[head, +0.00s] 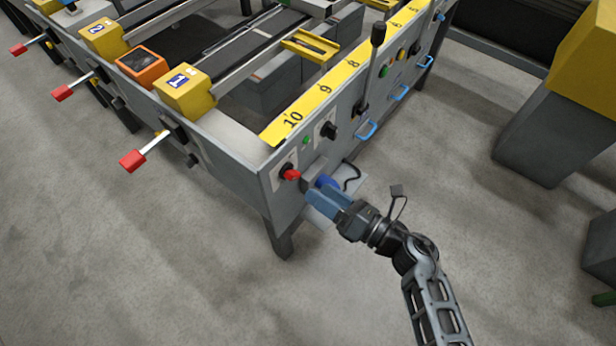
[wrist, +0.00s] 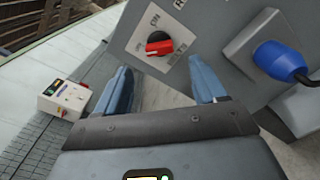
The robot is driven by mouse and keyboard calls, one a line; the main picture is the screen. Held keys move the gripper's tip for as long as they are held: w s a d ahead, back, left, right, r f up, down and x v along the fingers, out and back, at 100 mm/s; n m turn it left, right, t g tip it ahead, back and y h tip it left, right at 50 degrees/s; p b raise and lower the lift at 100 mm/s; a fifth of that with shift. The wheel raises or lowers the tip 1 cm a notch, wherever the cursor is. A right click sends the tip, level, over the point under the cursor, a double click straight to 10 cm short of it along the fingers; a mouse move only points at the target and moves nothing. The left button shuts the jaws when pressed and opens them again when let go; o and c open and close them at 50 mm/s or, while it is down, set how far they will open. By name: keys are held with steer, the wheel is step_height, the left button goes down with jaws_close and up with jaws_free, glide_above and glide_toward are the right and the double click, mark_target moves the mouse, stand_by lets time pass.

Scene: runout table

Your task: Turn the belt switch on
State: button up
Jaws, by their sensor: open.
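A red rotary switch (head: 290,174) sits on a pale plate at the near end of the grey table's side panel. In the wrist view the red knob (wrist: 159,48) lies between and beyond my two blue fingers, with the word ON printed beside it. The knob's handle lies roughly level in that picture; part of the plate's lettering is cut off. My gripper (head: 312,192) is open, facing the panel just right of and below the switch. In the wrist view my gripper (wrist: 160,70) shows a gap around the knob and holds nothing.
A blue plug (wrist: 274,60) sticks out of the panel close to my right finger. A black rotary knob (head: 327,130), a tall black lever (head: 376,45) and blue handles (head: 366,130) line the panel farther back. Open concrete floor (head: 180,270) lies around the table.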

mark_target(296, 178)
steer(key=x, duration=0.7)
steer(key=c, duration=1.1)
